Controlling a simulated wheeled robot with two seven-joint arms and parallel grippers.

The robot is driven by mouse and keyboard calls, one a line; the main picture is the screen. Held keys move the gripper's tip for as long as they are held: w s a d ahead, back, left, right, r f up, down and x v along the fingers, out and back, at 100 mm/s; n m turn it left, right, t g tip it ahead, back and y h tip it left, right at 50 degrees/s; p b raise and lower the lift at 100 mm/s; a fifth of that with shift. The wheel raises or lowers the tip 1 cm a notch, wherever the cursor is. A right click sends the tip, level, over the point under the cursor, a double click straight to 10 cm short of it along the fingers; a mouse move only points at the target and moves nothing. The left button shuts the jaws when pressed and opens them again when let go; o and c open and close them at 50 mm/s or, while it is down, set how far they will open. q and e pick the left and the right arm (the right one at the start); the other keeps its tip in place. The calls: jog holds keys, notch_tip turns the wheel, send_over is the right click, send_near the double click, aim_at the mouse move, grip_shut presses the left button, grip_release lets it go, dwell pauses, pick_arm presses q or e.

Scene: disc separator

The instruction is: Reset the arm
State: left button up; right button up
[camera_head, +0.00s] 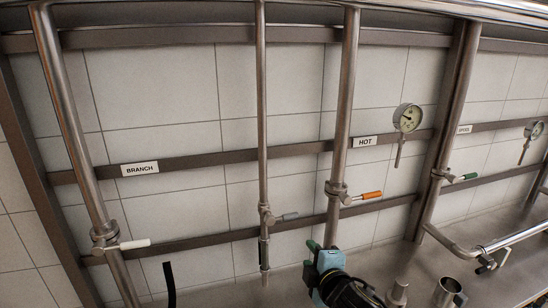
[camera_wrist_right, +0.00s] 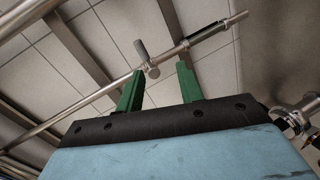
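My right gripper (camera_head: 318,243) is at the bottom middle of the head view, with a pale blue body and green fingers. In the right wrist view, the two green fingers of this gripper (camera_wrist_right: 158,72) stand apart with nothing held between them. A thin steel pipe with a grey-handled valve (camera_head: 267,215) hangs just left of the gripper in the head view. In the wrist view this valve (camera_wrist_right: 152,70) shows beyond the fingertips; I cannot tell the exact gap. My left gripper is not in view.
A gauge (camera_head: 407,118) hangs beside the HOT label (camera_head: 365,142). A steel cup (camera_head: 447,292) stands right of my right arm.

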jog(key=s+d+f+m+g+h, duration=0.1)
jog(key=s+d+f+m+g, duration=0.35)
jog(key=s, duration=0.65)
jog(key=s+d+f+m+g+h, duration=0.1)
jog(key=s+d+f+m+g, duration=0.35)
jog(key=s, duration=0.75)
jog(key=s+d+f+m+g+h, duration=0.1)
jog(key=s+d+f+m+g, duration=0.1)
jog(key=s+m, duration=0.7)
jog(key=s+f+n+g+b, duration=0.15)
jog(key=f+b, duration=0.25)
jog(key=f, duration=1.3)
jog(key=s+f+t+b, duration=0.1)
jog(key=s+f+b, duration=0.2)
jog(key=f, duration=1.3)
jog(key=s+d+f+g+b, duration=0.1)
jog(key=s+f+b, duration=0.2)
jog(key=s+f, duration=0.5)
jog(key=s+d+f+b, duration=0.2)
jog(key=s+f, duration=0.6)
jog(key=f, duration=0.4)
jog(key=shift+d+f+g+b, duration=0.15)
jog(key=shift+f+g+b, duration=0.15)
jog(key=shift+b, duration=0.4)
jog(key=shift+n, duration=0.25)
